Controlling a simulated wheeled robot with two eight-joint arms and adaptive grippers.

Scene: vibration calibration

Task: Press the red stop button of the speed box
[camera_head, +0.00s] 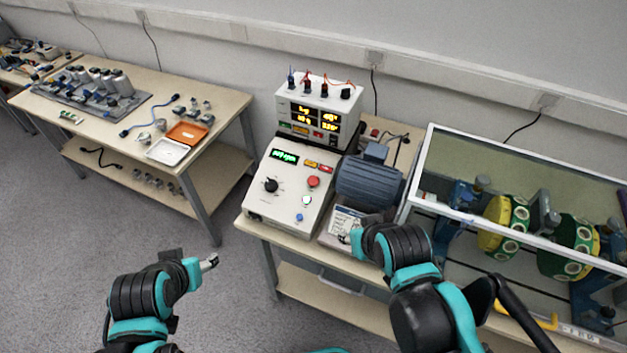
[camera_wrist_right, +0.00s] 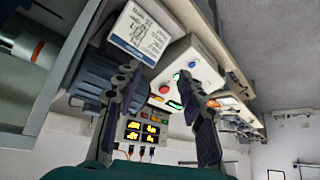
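The speed box (camera_head: 285,205) is a white sloped box on the table, with a green display, a black knob and several buttons. Its red stop button (camera_head: 313,182) is round and sits on the right of the panel, above a pale lit button and a blue button. In the right wrist view the red button (camera_wrist_right: 164,90) shows between the fingers of my right gripper (camera_wrist_right: 156,80), which are open and empty. In the head view my right gripper is partly hidden by its arm, just right of the box's front corner. My left gripper (camera_head: 208,262) hangs over the floor, left of the table.
A meter unit (camera_head: 320,112) with cables stands behind the speed box. A blue-grey motor (camera_head: 370,180) stands close on its right, with a printed card (camera_head: 346,220) in front. A glass-walled rig (camera_head: 530,225) fills the table's right. Floor left of the table is clear.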

